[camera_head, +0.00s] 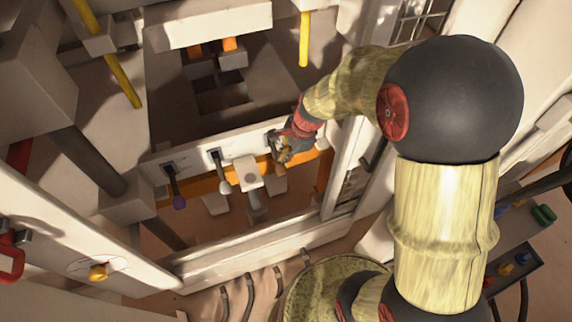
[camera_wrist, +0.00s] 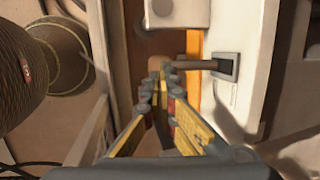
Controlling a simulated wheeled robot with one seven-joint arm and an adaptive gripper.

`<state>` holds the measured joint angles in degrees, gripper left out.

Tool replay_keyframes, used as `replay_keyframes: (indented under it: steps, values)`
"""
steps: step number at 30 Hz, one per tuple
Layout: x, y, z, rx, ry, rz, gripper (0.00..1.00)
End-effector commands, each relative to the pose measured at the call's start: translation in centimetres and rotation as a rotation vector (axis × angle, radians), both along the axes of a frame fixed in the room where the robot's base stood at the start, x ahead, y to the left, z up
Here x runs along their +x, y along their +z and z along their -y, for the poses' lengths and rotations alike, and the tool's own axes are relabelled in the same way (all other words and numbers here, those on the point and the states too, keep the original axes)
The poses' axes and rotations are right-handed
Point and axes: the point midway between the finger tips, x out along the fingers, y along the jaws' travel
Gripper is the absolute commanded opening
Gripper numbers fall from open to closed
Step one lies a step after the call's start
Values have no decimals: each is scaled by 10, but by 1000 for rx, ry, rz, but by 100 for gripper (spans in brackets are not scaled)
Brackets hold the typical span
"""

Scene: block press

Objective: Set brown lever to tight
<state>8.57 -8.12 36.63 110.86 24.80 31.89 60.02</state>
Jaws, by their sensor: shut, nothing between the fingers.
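A lever with a dark grey-brown shaft (camera_wrist: 200,65) sticks out from a slotted plate (camera_wrist: 228,67) on the white panel in the wrist view. In the head view my gripper (camera_head: 281,156) covers most of this lever, at the right end of the white panel. No tight marking is readable.
The white panel (camera_head: 196,147) also carries a purple-knobbed lever (camera_head: 179,201) and a pale-knobbed lever (camera_head: 225,186), both left of my gripper. A white box (camera_head: 247,172) juts out close to my gripper. An orange strip (camera_head: 205,184) runs below the panel. A white frame post (camera_head: 345,160) stands to the right.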

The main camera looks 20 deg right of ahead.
Motion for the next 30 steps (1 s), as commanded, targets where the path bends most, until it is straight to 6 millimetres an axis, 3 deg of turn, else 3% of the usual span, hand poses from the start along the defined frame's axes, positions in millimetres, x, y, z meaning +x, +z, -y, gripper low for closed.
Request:
replay_keyframes:
  steps: [3,8,25,30]
  values:
    - [1,15,0,0,1,2,0]
    - [0,24,0,0,1,1,0]
    - [1,25,0,-1,4,3,0]
    - [-4,24,-1,-23,122,10,0]
